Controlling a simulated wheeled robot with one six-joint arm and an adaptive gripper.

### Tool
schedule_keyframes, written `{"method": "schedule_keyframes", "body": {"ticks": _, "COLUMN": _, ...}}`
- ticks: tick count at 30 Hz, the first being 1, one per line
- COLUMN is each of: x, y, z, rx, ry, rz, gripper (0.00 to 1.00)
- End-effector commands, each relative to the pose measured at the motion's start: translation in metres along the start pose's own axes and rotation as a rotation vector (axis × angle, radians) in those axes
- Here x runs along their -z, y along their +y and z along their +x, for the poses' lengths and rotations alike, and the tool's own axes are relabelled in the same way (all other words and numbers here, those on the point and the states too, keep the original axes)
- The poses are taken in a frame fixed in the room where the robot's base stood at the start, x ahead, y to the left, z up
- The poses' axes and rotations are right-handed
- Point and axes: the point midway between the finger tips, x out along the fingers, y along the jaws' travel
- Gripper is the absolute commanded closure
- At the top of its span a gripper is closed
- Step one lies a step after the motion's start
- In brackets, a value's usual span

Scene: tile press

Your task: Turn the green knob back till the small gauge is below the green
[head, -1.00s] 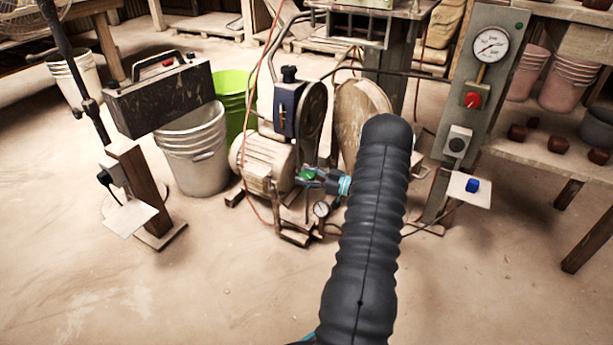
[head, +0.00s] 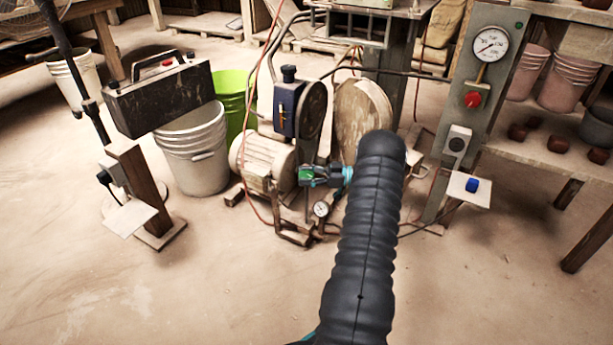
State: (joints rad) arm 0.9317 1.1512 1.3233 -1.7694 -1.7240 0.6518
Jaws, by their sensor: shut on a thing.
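The green knob (head: 305,172) sits low on the pump unit, left of my arm, and is partly covered by the fingers. My gripper (head: 309,177) reaches in from the right and is shut on the knob. The small gauge (head: 321,209) has a white round face and stands just below the gripper. Its needle and coloured band are too small to read.
The pump's motor (head: 264,162) and flywheel are close left and behind. A grey post (head: 478,120) at the right carries a large gauge (head: 491,44) and a red knob (head: 473,99). A blue button (head: 472,185) is on a pale plate. The front floor is clear.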

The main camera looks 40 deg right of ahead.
Motion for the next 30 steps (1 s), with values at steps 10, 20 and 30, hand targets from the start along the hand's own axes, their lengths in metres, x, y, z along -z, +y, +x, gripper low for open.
{"method": "schedule_keyframes", "body": {"ticks": 10, "x": 0.002, "y": 0.001, "z": 0.0, "rx": -0.002, "ry": 0.001, "rz": -0.002, "gripper": 0.22}}
{"method": "schedule_keyframes", "body": {"ticks": 20, "x": 0.001, "y": 0.001, "z": -0.006, "rx": -0.005, "ry": 0.001, "rz": -0.001, "gripper": 0.22}}
{"method": "schedule_keyframes", "body": {"ticks": 30, "x": 0.001, "y": 0.001, "z": -0.054, "rx": -0.005, "ry": 0.0, "rz": -0.002, "gripper": 0.22}}
